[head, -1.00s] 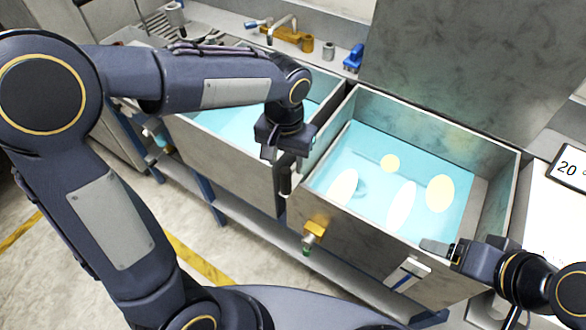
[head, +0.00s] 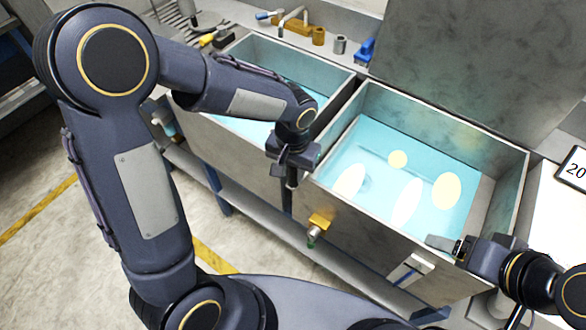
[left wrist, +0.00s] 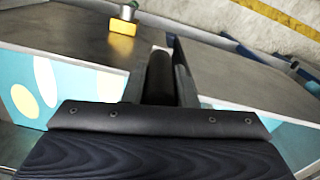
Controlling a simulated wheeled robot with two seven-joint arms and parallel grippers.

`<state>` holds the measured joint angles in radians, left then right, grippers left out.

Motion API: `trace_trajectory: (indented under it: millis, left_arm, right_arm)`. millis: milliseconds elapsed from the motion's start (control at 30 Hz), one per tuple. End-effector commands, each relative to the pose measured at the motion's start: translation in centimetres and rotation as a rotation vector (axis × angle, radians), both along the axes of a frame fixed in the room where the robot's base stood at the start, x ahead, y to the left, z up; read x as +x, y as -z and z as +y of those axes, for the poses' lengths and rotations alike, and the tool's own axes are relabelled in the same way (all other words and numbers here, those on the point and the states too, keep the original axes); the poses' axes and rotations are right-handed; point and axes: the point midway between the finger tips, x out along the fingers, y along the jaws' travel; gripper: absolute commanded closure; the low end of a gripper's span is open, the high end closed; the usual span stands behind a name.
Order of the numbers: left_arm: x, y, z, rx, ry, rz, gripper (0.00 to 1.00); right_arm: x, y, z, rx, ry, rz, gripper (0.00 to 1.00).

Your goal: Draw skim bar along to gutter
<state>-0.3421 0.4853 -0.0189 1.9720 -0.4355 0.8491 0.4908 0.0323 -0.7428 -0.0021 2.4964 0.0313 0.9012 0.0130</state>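My left gripper (head: 291,168) points down at the front left corner of the right tank (head: 355,225). A dark upright rod (head: 291,200) shows below it, outside the front wall. In the left wrist view a dark cylinder (left wrist: 160,75) stands between the two fingers; whether they press on it is unclear. A grey-brown strip at the tank's right end (head: 477,205) may be the gutter. My right gripper (head: 448,245) is by the front right rim; its finger gap is hidden.
Cream patches (head: 446,190) float on the blue liquid. A left tank (head: 250,60) adjoins. A brass valve (head: 318,222) and a white-and-blue fitting (head: 410,268) stick out from the front wall. A tall grey panel (head: 470,60) stands behind; a sign (head: 572,170) is at right.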

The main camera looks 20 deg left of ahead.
Motion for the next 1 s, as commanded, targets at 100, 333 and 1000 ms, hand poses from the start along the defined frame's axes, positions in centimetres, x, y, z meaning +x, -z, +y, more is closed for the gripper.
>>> trace_trajectory:
  millis: [100, 333, 1000]
  left_arm:
    - [0.0, 0.0, 0.0, 0.0, 0.0, 0.0, 0.91]
    - [0.0, 0.0, 0.0, 0.0, 0.0, 0.0, 1.0]
    - [-4.8, 0.3, -13.0, 0.0, 0.011, -0.001, 1.0]
  right_arm:
    - [0.0, 0.0, 0.0, 0.0, 0.0, 0.0, 0.27]
    - [0.0, 0.0, 0.0, 0.0, 0.0, 0.0, 0.27]
    - [0.0, 3.1, 0.0, 0.0, 0.0, 0.0, 0.27]
